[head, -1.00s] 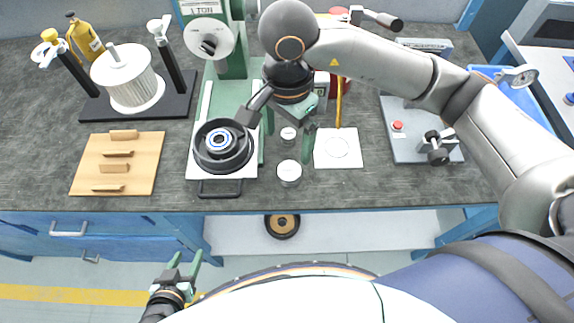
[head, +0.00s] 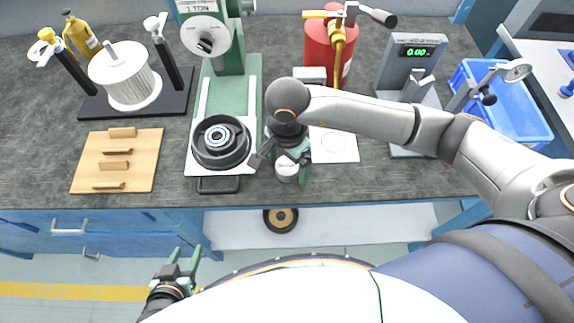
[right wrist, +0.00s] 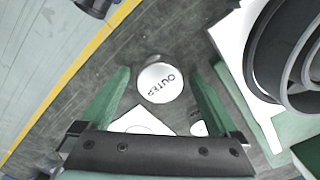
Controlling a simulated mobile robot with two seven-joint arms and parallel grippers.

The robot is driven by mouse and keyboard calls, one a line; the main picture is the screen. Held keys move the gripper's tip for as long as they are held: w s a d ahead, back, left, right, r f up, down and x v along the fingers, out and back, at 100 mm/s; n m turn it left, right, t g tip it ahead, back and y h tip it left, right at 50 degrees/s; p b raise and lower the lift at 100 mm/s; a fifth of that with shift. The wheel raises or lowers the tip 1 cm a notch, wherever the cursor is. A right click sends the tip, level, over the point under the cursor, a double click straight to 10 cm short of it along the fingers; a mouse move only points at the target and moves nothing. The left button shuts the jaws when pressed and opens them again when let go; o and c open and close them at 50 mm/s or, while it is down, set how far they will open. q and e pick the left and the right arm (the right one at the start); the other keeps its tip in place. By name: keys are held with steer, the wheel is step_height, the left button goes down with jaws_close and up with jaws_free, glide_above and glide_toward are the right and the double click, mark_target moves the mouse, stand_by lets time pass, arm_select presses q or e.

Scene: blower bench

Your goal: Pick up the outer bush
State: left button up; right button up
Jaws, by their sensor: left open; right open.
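The outer bush (head: 286,171) is a short silvery-white cylinder standing on the dark bench, right of the press base. In the right wrist view its top (right wrist: 160,83) reads "OUTER". My right gripper (head: 287,163) is open and points down over the bush. In the right wrist view its green fingers stand on either side of the bush, with gaps visible. The head view partly hides the bush behind the gripper. My left gripper (head: 188,258) is open and empty, low in front of the bench.
A black round housing with a bearing (head: 220,142) sits on the green press, close left of the bush. A smaller pale cylinder (right wrist: 198,128) is near the gripper. A white marked plate (head: 335,146) lies right. A wooden rack (head: 116,160) lies left.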

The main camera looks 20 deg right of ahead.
jaws_close()
stand_by(0.8)
